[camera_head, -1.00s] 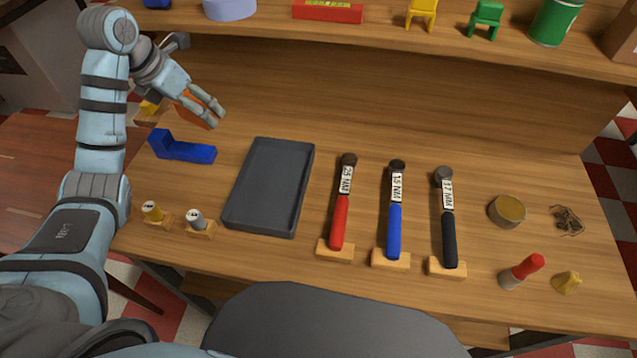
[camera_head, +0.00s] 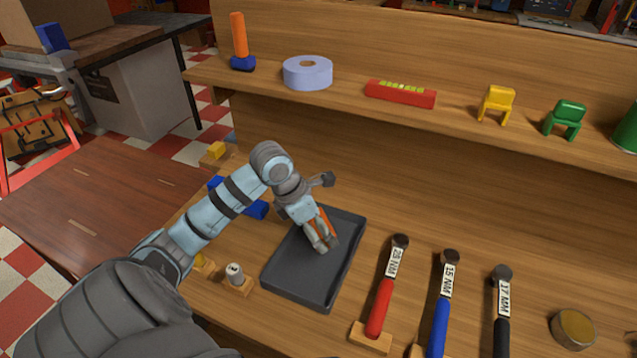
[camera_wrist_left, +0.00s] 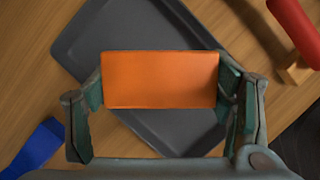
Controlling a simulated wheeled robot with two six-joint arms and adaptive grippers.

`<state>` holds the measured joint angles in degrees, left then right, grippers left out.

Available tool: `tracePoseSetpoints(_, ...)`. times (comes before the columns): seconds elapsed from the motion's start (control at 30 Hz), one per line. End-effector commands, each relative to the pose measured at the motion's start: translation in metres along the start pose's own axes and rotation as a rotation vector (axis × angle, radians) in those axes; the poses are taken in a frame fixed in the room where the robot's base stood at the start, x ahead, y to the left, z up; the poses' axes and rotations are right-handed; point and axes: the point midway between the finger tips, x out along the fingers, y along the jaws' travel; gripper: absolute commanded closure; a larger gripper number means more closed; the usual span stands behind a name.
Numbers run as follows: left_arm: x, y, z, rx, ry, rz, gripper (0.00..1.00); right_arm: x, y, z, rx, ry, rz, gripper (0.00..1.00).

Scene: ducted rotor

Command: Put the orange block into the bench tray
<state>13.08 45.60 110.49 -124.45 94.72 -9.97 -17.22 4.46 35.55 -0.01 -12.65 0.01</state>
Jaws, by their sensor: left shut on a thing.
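The orange block (camera_wrist_left: 160,80) sits between the two fingers of my left gripper in the left wrist view, and the fingers are shut on it. In the head view my left gripper (camera_head: 326,243) is over the dark grey bench tray (camera_head: 292,284), and only slivers of the block (camera_head: 328,222) show beside the fingers. The tray (camera_wrist_left: 110,28) also shows behind the block in the left wrist view. The gap between block and tray floor is hard to judge. My right gripper is not in view.
Torque tools with red (camera_head: 379,308), blue (camera_head: 438,325) and black (camera_head: 501,335) handles stand right of the tray. A blue part (camera_head: 257,209) lies left of it, partly behind my arm. A shelf (camera_head: 447,120) with a tape roll (camera_head: 307,72) and small chairs runs behind.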

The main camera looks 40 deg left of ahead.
Motion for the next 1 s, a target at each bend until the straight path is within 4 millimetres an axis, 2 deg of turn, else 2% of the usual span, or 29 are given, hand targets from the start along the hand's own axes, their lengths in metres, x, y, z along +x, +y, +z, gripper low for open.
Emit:
tracePoseSetpoints(0.03, 0.012, -0.001, -0.005, -0.003, 0.002, -0.003, 0.60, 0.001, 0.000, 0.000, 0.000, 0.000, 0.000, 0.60)
tracePoseSetpoints(0.4, 0.067, 0.000, -0.027, -0.002, 0.000, 0.000, 0.60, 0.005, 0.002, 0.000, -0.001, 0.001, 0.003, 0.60)
tracePoseSetpoints(0.77, 0.072, 0.001, -0.029, 0.000, -0.001, 0.002, 0.60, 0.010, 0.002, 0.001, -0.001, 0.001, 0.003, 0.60)
tracePoseSetpoints(0.8, 0.071, 0.001, -0.029, 0.000, 0.000, 0.002, 0.19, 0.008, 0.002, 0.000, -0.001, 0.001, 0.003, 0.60)
tracePoseSetpoints(0.9, 0.070, 0.001, -0.029, 0.000, 0.000, 0.002, 0.06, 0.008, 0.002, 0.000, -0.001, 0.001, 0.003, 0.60)
tracePoseSetpoints(1.0, 0.070, 0.001, -0.029, 0.000, 0.000, 0.002, 0.06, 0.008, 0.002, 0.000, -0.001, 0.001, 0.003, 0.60)
